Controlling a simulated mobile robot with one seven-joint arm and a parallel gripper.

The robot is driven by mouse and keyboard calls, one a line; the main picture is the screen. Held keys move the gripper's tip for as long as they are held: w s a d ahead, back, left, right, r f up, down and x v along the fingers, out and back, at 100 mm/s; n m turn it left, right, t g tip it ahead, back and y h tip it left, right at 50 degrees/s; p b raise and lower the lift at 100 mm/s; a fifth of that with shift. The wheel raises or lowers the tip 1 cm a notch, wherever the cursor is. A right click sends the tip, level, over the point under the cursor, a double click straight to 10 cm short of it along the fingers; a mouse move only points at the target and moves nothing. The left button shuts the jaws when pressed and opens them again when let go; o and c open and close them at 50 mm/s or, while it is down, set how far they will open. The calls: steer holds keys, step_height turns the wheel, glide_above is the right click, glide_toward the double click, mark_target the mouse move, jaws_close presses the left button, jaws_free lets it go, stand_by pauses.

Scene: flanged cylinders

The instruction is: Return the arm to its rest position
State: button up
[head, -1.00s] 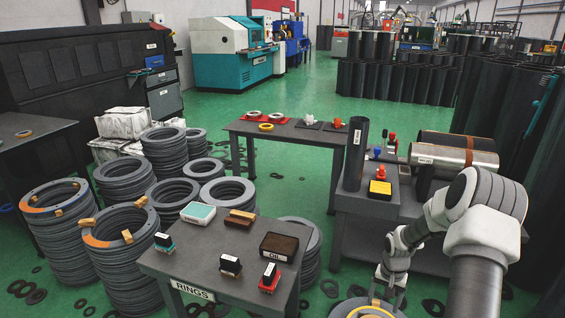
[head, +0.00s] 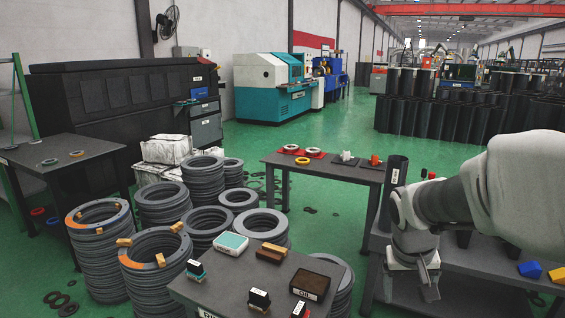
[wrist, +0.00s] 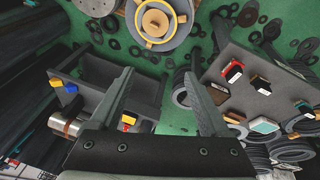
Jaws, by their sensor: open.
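My arm, white with grey joints, reaches in from the right in the head view, with my gripper (head: 412,280) hanging down in front of the grey workbench (head: 470,262). In the wrist view my gripper (wrist: 160,95) has its two dark fingers spread wide apart. Nothing is between the fingers but green floor and the scene beyond. The arm hides part of the workbench and what stands on it.
The rings table (head: 222,284), holding stamps and boxes, stands left of my gripper, beside stacks of grey rings (head: 162,208). A dark upright tube (head: 393,190) stands behind the arm. A round stand with a yellow ring (wrist: 176,42) shows in the wrist view.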

steer(key=s+a+r+n+t+y, duration=0.1)
steer(key=s+a+r+t, duration=0.15)
steer(key=s+a, duration=0.35)
steer(key=s+a+r+n+t+y, duration=0.15)
steer(key=s+a+r, duration=0.25)
steer(key=s, duration=0.5)
step_height(320, 180, up, 18)
steer(key=p, duration=1.7)
steer(key=shift+w+r+g+p, duration=0.15)
steer(key=shift+w+g+p, duration=0.05)
steer(key=shift+g+p, duration=0.2)
steer(key=shift+m, duration=0.25)
